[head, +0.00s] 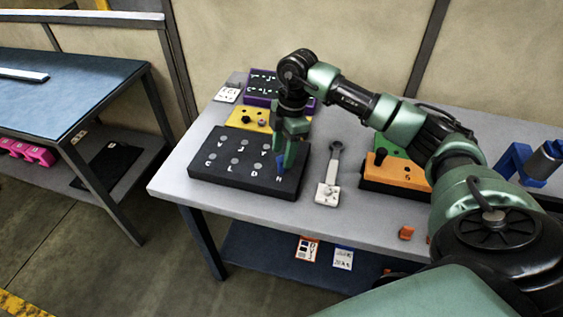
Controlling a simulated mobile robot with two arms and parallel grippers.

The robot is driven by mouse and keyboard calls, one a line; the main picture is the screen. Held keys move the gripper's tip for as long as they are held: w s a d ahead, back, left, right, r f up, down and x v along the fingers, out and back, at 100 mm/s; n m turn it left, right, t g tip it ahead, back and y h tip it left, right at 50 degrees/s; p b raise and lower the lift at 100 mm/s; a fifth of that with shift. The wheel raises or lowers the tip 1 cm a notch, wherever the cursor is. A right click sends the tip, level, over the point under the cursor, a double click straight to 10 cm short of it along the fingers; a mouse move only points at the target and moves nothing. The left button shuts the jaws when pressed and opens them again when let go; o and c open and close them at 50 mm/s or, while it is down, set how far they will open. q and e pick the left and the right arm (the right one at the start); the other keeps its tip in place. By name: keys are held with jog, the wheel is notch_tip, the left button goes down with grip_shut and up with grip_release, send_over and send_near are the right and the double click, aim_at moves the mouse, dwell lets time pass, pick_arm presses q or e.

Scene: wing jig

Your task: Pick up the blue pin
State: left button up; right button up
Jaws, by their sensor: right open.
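The blue pin (281,162) shows as a small blue piece at the right part of the black board (232,178), near the letter H. It is partly hidden by my right gripper (286,158), which points down over the board with its green fingers open around or right beside the pin. I cannot tell whether the fingers touch it. My left gripper is not in view.
The board lies on a grey table (330,216). A yellow block (240,119), a purple box (262,100), a grey wrench-like tool (328,190) and an orange block (398,172) are nearby. A blue clamp-like piece (515,158) stands at right.

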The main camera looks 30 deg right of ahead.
aim_at(282, 162)
jog(key=f, duration=0.2)
jog(key=f+p, duration=0.1)
jog(key=shift+s+a+f, duration=0.2)
jog(key=shift+a+f, duration=0.05)
jog(key=shift+f, duration=0.3)
jog(key=shift+c, duration=1.2)
grip_shut()
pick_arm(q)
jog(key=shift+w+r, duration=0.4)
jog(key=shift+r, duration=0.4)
pick_arm(e)
jog(key=shift+r, duration=0.15)
